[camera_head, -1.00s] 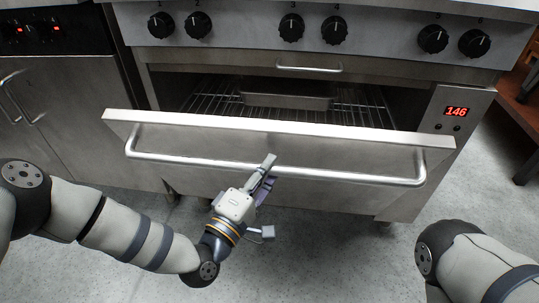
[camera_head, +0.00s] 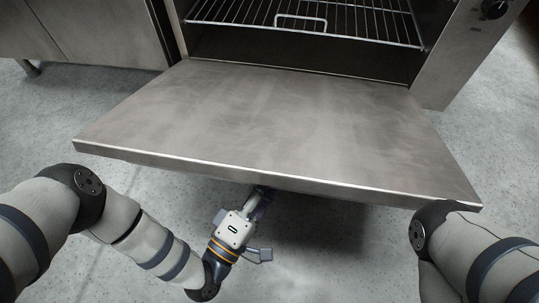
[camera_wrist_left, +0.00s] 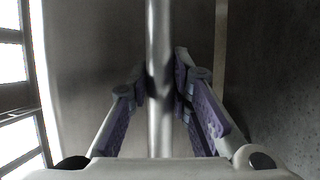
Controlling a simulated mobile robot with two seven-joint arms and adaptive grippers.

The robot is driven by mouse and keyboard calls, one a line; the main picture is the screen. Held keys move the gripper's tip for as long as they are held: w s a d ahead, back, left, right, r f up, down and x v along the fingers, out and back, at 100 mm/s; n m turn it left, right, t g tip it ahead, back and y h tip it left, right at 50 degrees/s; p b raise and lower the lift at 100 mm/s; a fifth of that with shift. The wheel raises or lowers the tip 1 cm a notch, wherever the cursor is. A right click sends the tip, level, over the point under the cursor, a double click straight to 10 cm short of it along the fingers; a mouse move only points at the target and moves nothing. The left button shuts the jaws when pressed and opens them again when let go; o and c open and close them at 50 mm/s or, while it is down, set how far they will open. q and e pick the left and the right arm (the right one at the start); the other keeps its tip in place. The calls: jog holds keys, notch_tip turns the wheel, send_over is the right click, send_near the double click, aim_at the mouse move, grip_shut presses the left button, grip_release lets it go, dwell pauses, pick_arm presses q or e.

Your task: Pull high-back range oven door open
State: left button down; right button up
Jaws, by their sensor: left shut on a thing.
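The oven door (camera_head: 270,125) of the range is folded down and lies about flat in front of the oven cavity (camera_head: 300,50), inner face up. Its handle is hidden under the door's front edge in the head view. In the left wrist view the handle bar (camera_wrist_left: 160,60) runs between the fingers of my left gripper (camera_wrist_left: 165,95), which are closed around it. In the head view my left gripper (camera_head: 258,196) reaches under the front edge, its fingertips partly hidden. My right gripper is not in view; only part of that arm shows at the lower right.
A wire rack (camera_head: 310,20) sits inside the oven. A control panel with a black knob (camera_head: 494,8) is at the upper right. A steel cabinet (camera_head: 90,35) stands at the left. The grey floor (camera_head: 330,270) in front is clear.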

pick_arm(q)
jog(key=shift+m+t+h, duration=0.3)
jog(key=shift+t+h, duration=0.2)
jog(key=shift+s+f+b, duration=0.1)
jog(key=shift+f+b, duration=1.15)
jog(key=shift+f, duration=1.55)
jog(key=c, duration=1.4)
grip_release()
jog(key=shift+c, duration=0.2)
jog(key=shift+s+f, duration=0.1)
jog(key=v, duration=1.2)
